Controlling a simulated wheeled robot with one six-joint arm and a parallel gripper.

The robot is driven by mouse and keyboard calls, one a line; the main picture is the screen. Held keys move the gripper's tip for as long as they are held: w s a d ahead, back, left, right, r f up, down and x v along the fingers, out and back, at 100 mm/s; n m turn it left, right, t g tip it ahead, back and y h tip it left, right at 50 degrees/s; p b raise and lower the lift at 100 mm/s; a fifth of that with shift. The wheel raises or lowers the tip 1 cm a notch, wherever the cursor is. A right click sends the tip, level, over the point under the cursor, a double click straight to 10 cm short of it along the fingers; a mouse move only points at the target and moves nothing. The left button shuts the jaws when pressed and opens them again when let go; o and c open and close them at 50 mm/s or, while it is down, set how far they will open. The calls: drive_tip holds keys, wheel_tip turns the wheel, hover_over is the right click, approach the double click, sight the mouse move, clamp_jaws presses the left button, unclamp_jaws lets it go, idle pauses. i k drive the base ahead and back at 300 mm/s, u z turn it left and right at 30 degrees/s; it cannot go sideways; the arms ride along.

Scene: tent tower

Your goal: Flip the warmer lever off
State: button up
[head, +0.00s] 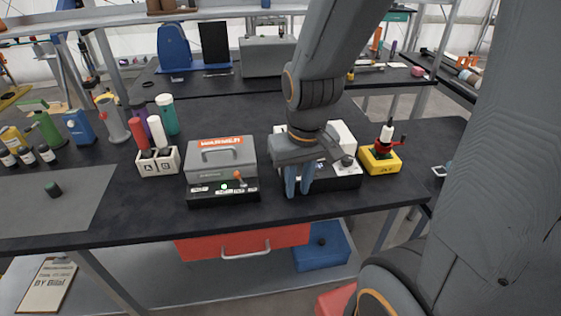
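The warmer (222,160) is a grey box with an orange "WARMER" label and a black front panel. It stands near the front edge of the dark table. Its lever (239,177) has an orange knob and sticks up at the panel's right part. A small green-white light (224,186) glows left of the lever. My gripper (298,190) points down to the right of the warmer, apart from the lever. Its two blue fingers are close together, and whether a gap remains between them is unclear. I see nothing held.
A white and black device (345,170) stands behind and right of my gripper. A yellow box (381,160) with a red-handled part is further right. White holders (158,162) marked A and B with bottles stand left of the warmer. The tabletop in front of the warmer is narrow.

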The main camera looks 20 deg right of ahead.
sight(237, 174)
drive_tip(key=z, duration=1.4)
drive_tip(key=k, duration=0.9)
drive_tip(key=u, duration=1.7)
drive_tip(key=i, duration=0.5)
drive_tip(key=z, duration=0.1)
